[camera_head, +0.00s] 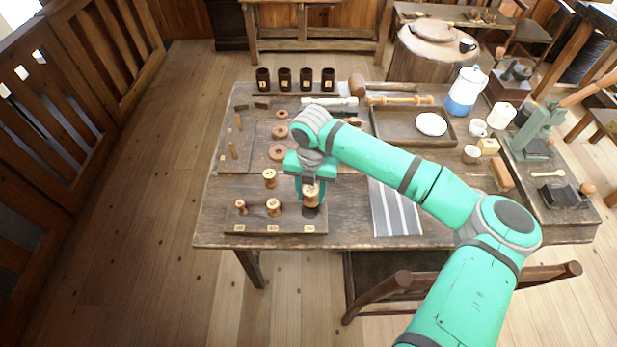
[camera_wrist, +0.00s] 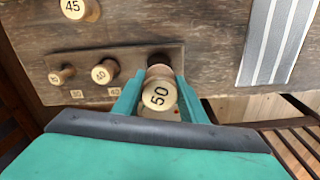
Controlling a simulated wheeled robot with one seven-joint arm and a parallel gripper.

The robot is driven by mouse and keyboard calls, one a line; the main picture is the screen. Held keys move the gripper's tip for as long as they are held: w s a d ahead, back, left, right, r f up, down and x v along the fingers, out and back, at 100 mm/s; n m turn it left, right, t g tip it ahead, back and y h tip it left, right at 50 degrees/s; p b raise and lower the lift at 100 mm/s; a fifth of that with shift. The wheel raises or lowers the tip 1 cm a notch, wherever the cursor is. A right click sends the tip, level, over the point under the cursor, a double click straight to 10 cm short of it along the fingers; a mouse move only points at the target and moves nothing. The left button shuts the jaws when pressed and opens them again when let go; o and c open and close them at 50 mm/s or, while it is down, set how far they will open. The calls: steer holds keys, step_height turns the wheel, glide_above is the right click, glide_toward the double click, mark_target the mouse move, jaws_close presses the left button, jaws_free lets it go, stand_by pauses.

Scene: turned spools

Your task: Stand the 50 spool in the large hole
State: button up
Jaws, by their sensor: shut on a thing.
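The 50 spool (camera_wrist: 159,95), a pale wooden spool with "50" on its top, is between the fingers of my gripper (camera_wrist: 158,100), which is shut on it. In the head view the spool (camera_head: 311,196) looks upright over the right end of the dark holed board (camera_head: 290,217). The large hole (camera_wrist: 160,59) shows as a dark patch just beyond the spool's lower end in the wrist view. The spool appears to be above the board, slightly off the hole; its foot is partly hidden, so I cannot tell the exact gap.
Two smaller spools, left (camera_head: 241,207) and middle (camera_head: 273,207), stand on the board. The 45 spool (camera_wrist: 78,8) stands on the table behind it. Wooden rings (camera_head: 277,153) lie further back. A striped cloth (camera_head: 395,208) lies right of the board.

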steer(key=shift+w+f, duration=0.1)
steer(key=shift+w, duration=0.35)
steer(key=shift+s+a+f, duration=0.15)
steer(key=shift+s+f, duration=0.1)
steer(key=shift+f, duration=0.1)
steer(key=shift+s+a+f, duration=0.1)
steer(key=shift+s+f, duration=0.1)
steer(key=shift+f, duration=0.45)
step_height(320, 180, down, 2)
steer(key=shift+f, duration=0.1)
steer(key=shift+w+f, duration=0.1)
steer(key=shift+f, duration=0.65)
steer(key=shift+w, duration=0.15)
